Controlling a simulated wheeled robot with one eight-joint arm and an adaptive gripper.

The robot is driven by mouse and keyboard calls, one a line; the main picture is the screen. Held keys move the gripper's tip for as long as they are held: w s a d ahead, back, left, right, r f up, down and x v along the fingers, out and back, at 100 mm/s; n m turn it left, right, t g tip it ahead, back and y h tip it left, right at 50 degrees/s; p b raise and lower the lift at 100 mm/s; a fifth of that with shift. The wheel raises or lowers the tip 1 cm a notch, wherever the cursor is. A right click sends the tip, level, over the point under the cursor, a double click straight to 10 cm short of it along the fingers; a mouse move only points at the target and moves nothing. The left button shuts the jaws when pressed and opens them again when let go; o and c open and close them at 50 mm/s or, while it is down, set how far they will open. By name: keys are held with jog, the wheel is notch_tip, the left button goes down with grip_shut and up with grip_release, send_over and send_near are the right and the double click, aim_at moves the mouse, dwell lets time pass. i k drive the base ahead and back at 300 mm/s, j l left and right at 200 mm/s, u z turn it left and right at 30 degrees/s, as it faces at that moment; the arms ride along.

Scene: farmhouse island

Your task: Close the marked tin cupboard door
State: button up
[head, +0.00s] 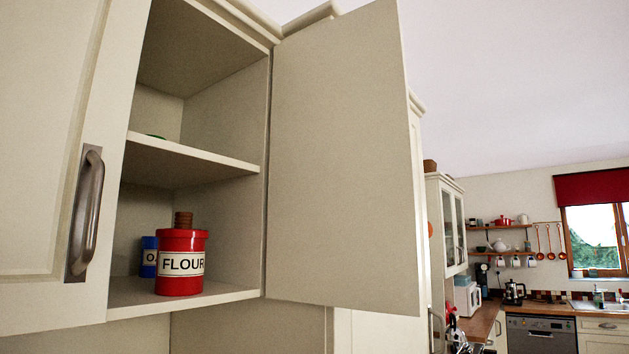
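A cream wall cupboard (197,168) stands open in the head view. Its right-hand door (342,160) is swung wide on hinges at the cupboard's right side, with its plain inner face toward me. A red tin labelled FLOUR (181,275) stands upright on the lower shelf. A blue tin (149,257), partly hidden, stands behind it to the left, and a brown object (183,220) shows above the red tin. The door's outer face and any handle on it are hidden. My gripper is not in view.
The left door (38,130) looks shut and carries a dark metal handle (86,213). Further right are a glass-fronted cabinet (452,228), a wooden worktop (480,322), a dishwasher (541,335) and shelves (500,228). Open room lies right of the open door.

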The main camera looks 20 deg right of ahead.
aim_at(343, 229)
jog(key=l+u, duration=0.15)
jog(key=u, duration=0.3)
jog(key=l+u, duration=0.15)
jog(key=u, duration=0.25)
jog(key=l+u, duration=0.2)
jog(key=u, duration=0.25)
jog(key=l+u, duration=0.15)
jog(key=l, duration=0.25)
jog(key=k+l+u, duration=0.15)
jog(key=l, duration=0.2)
jog(key=k+l+u, duration=0.1)
jog(key=l, duration=0.3)
jog(key=k+l+u, duration=0.15)
jog(key=l, duration=0.2)
jog(key=k+l+u, duration=0.15)
jog(key=l, duration=0.25)
jog(key=k+l+u, duration=0.15)
jog(key=l, duration=0.15)
jog(key=k+l, duration=0.1)
jog(key=l, duration=0.2)
jog(key=k+l, duration=0.15)
jog(key=k+l+z, duration=0.2)
jog(key=l+z, duration=0.2)
jog(key=k+l, duration=0.05)
jog(key=l, duration=0.05)
